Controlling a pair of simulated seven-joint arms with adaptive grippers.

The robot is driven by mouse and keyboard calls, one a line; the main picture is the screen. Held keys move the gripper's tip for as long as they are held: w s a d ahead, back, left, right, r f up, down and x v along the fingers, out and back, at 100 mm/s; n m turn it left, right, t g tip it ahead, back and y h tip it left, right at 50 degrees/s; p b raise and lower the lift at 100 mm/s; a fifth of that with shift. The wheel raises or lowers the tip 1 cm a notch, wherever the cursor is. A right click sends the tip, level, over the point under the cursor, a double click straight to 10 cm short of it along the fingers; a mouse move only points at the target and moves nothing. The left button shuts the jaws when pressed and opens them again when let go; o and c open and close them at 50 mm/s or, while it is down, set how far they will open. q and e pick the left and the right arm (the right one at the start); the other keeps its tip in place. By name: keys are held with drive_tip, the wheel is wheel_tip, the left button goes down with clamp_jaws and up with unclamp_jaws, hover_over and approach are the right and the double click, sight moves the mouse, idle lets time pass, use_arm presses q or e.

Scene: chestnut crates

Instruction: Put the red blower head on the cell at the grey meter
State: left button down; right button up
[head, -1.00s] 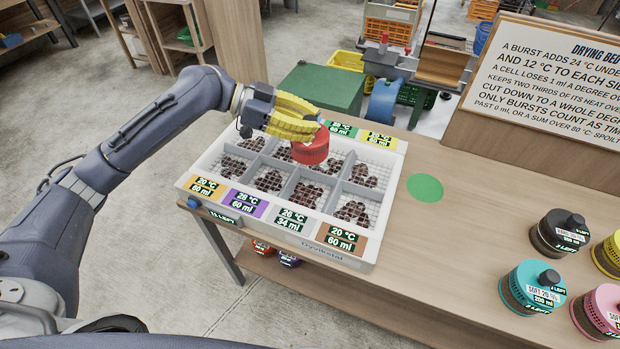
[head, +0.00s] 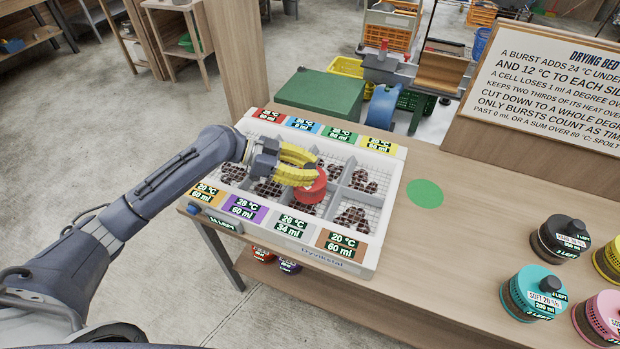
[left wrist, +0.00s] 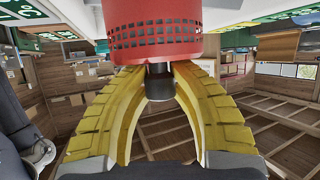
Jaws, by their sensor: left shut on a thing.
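The red blower head (head: 313,190) is held by my left gripper (head: 299,168), whose yellow fingers are shut on its dark stem. In the head view it covers part of the front-row cell behind the grey meter (head: 294,226), third from the left. Some chestnuts show below its rim. I cannot tell whether it touches the cell or hangs just above it. In the left wrist view the red head (left wrist: 155,35) spans the top, with the fingers (left wrist: 158,85) around the stem. My right gripper is not in view.
The white crate (head: 340,258) has a brown meter (head: 341,243) to the right of the grey one and a purple meter (head: 243,209) to its left. A green disc (head: 425,193) lies on the bench. Black (head: 560,237), teal (head: 533,293) and pink (head: 600,315) heads stand at right.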

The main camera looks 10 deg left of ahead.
use_arm(q)
drive_tip(key=shift+f, duration=1.7)
drive_tip(key=shift+f, duration=0.1)
drive_tip(key=c, duration=1.2)
unclamp_jaws()
drive_tip(key=shift+f, duration=0.1)
drive_tip(key=shift+o, duration=0.2)
drive_tip(key=shift+r, duration=0.2)
drive_tip(key=v, duration=1.2)
